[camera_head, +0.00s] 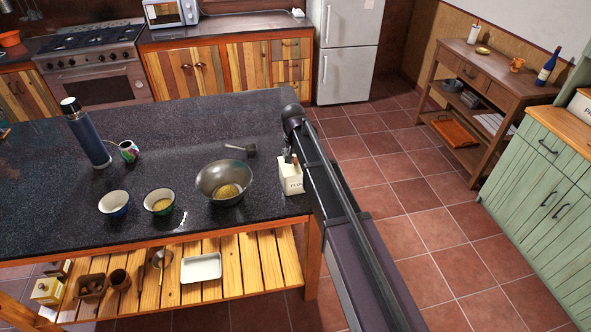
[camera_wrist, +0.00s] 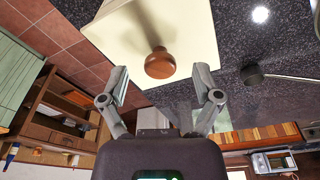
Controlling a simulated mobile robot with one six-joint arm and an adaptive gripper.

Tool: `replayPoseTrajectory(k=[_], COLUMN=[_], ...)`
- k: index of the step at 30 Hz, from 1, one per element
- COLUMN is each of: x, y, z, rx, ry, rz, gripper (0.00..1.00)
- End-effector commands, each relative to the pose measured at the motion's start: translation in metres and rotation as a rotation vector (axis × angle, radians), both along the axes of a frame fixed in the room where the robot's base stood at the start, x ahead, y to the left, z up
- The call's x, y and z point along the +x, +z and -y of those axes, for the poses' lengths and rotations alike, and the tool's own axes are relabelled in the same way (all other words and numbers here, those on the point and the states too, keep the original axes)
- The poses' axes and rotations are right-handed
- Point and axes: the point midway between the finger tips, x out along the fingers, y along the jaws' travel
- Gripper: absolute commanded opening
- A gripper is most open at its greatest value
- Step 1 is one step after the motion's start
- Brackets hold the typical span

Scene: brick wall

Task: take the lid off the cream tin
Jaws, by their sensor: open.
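The cream tin (camera_head: 291,178) stands at the right end of the dark worktop, with dark lettering on its front, partly hidden by my arm. In the wrist view its cream lid (camera_wrist: 196,35) fills the top middle, with a round brown wooden knob (camera_wrist: 160,64) in its centre. The lid appears to be on the tin. My gripper (camera_wrist: 160,82) is open and empty, its two fingers spread to either side of the knob and apart from it. In the head view my gripper is mostly hidden by my arm near the tin's top.
Another tin (camera_head: 46,291) is on the lower shelf. Open tiled floor (camera_head: 410,190) lies right of the worktop.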

Motion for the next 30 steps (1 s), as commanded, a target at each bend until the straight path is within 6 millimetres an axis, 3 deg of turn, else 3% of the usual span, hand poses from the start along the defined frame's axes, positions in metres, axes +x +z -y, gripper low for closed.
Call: replayPoseTrajectory(k=[7, 27, 30], x=[0.002, 0.003, 0.003], y=[-0.017, -0.018, -0.018], z=[0.0, 0.0, 0.0], rx=[0.0, 0.0, 0.0], ry=[0.0, 0.0, 0.0], rz=[0.0, 0.0, 0.0], gripper=[0.82, 0.82, 0.55])
